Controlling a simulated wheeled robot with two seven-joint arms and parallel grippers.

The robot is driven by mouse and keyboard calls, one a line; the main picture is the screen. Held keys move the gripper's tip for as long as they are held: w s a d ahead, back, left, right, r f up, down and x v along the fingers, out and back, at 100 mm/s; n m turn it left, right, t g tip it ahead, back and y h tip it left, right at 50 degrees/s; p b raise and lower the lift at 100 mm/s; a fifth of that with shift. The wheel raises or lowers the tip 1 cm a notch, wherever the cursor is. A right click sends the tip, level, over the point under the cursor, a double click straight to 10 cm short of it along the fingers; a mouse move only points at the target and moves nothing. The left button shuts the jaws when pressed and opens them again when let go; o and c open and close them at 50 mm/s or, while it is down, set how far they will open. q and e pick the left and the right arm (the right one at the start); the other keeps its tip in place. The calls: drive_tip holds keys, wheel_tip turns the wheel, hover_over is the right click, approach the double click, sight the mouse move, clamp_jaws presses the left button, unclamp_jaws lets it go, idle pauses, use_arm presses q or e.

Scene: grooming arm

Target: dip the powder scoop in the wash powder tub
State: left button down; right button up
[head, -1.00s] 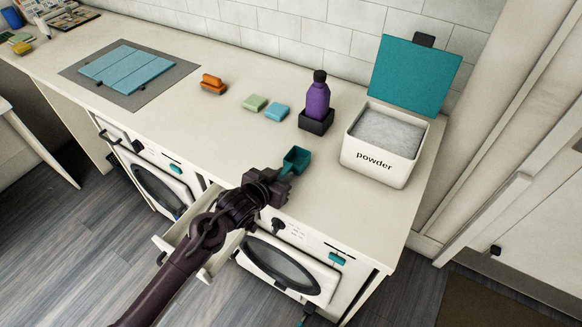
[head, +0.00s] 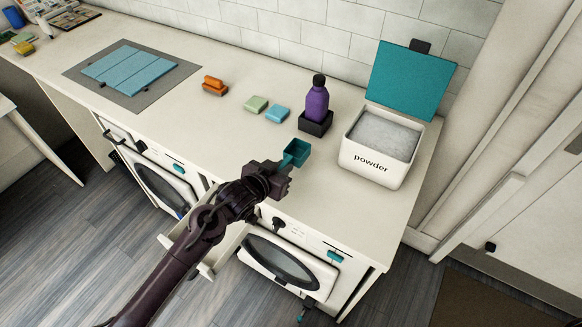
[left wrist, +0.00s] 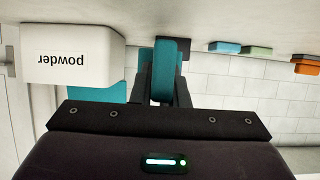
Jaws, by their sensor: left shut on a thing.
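The teal powder scoop (head: 297,152) is above the worktop near its front edge in the head view. My left gripper (head: 284,169) is shut on the scoop's handle; the scoop (left wrist: 171,58) also shows between the fingers in the left wrist view. The white wash powder tub (head: 372,169), marked "powder", stands to the right with its teal lid (head: 412,82) raised. Grey powder (head: 382,136) fills much of it. The scoop is apart from the tub, on its left. The tub (left wrist: 75,52) appears upside down in the left wrist view. My right gripper is not in view.
A purple bottle (head: 318,100) stands in a black holder between the scoop and the wall. Green (head: 256,104) and blue (head: 278,114) blocks and an orange brush (head: 214,85) lie further left. The worktop between scoop and tub is clear.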

use_arm(q)
drive_tip(key=shift+r+p, duration=0.4)
drive_tip(key=shift+r, duration=0.15)
